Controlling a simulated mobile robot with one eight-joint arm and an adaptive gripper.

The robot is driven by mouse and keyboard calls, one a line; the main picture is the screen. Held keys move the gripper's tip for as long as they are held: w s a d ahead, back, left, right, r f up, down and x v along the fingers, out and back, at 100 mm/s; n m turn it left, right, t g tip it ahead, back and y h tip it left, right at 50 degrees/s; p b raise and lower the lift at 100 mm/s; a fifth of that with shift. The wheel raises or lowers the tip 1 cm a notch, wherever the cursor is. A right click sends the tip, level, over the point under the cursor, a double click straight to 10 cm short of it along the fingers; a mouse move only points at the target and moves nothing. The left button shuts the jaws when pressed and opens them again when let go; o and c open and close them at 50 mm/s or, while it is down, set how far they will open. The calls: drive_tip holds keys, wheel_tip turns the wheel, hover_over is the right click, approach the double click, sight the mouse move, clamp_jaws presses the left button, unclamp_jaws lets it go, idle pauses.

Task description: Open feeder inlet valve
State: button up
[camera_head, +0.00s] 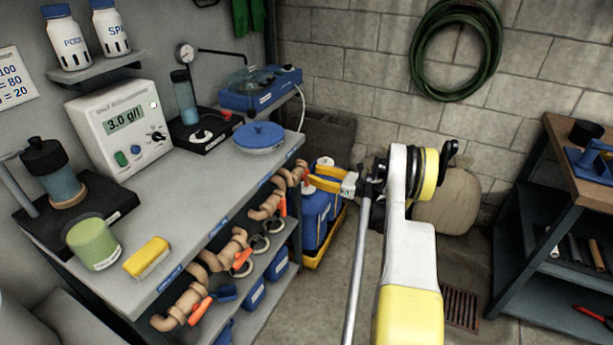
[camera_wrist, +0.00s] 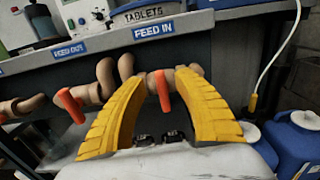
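The feeder inlet valve (camera_wrist: 188,74) is a tan pipe fitting under the shelf edge, below the FEED IN label (camera_wrist: 154,31) in the wrist view. Its orange handle (camera_wrist: 163,92) hangs down, slightly tilted. My gripper (camera_wrist: 161,76) is open, with its yellow curved fingertips on either side of the handle and a gap around it. Whether either finger touches it or the pipe, I cannot tell. In the head view my gripper (camera_head: 309,178) reaches left to the far end of the pipe row, where its fingers partly hide the valve (camera_head: 296,171).
A second orange handle (camera_wrist: 70,105) hangs under the FEED OUT label (camera_wrist: 69,50), close to my left finger. Blue canisters (camera_head: 318,215) stand in a yellow tray below. The bench (camera_head: 190,235) overhangs the pipes.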

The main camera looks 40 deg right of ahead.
sight(309, 172)
drive_tip(key=shift+b+x, duration=0.35)
drive_tip(key=shift+x, duration=1.25)
clamp_jaws()
